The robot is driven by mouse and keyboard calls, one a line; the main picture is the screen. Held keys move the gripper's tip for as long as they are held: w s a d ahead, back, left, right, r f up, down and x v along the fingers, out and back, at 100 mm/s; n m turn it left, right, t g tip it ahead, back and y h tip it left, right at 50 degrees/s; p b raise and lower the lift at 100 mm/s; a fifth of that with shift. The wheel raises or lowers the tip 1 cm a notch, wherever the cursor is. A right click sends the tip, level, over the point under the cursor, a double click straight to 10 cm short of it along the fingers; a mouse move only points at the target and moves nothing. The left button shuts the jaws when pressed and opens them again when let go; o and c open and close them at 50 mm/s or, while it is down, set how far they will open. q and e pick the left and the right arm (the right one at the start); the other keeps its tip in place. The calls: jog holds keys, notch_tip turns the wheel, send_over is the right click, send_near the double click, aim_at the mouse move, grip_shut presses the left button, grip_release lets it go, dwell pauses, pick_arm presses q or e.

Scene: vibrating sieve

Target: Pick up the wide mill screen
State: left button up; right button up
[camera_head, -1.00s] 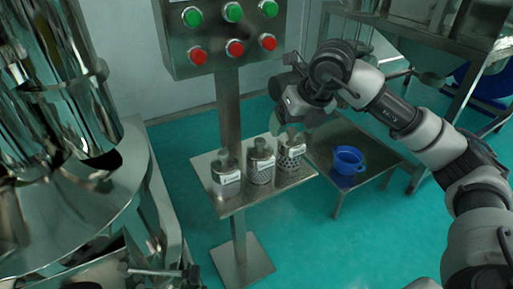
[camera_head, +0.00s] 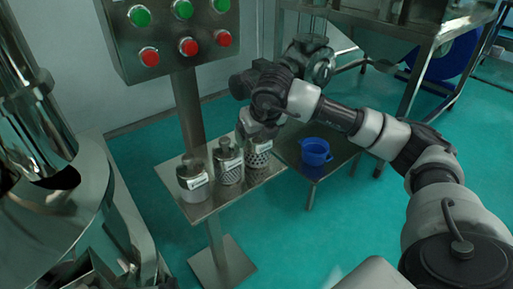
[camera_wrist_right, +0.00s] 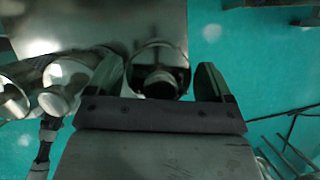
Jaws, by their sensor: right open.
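Three metal mill screens stand in a row on a small steel shelf (camera_head: 213,208). The right one, with the largest holes and so apparently the wide mill screen (camera_head: 259,158), stands at the shelf's right end. The middle screen (camera_head: 228,163) has finer holes, and the left screen (camera_head: 194,182) looks plain with a white label. My right gripper (camera_head: 253,132) is right above the wide screen. In the right wrist view, the open right gripper (camera_wrist_right: 160,82) has a finger on either side of a round screen top (camera_wrist_right: 158,56); contact cannot be told. My left gripper is out of view.
A blue cup (camera_head: 315,152) stands on a low steel table (camera_head: 330,160) to the right. A control box (camera_head: 165,45) with green and red buttons rises behind the shelf. A large shiny machine (camera_head: 75,200) is at the left.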

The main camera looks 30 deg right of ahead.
jog(key=shift+w+f, duration=0.1)
jog(key=shift+f, duration=0.1)
jog(key=c, duration=0.9)
jog(key=shift+r, duration=0.1)
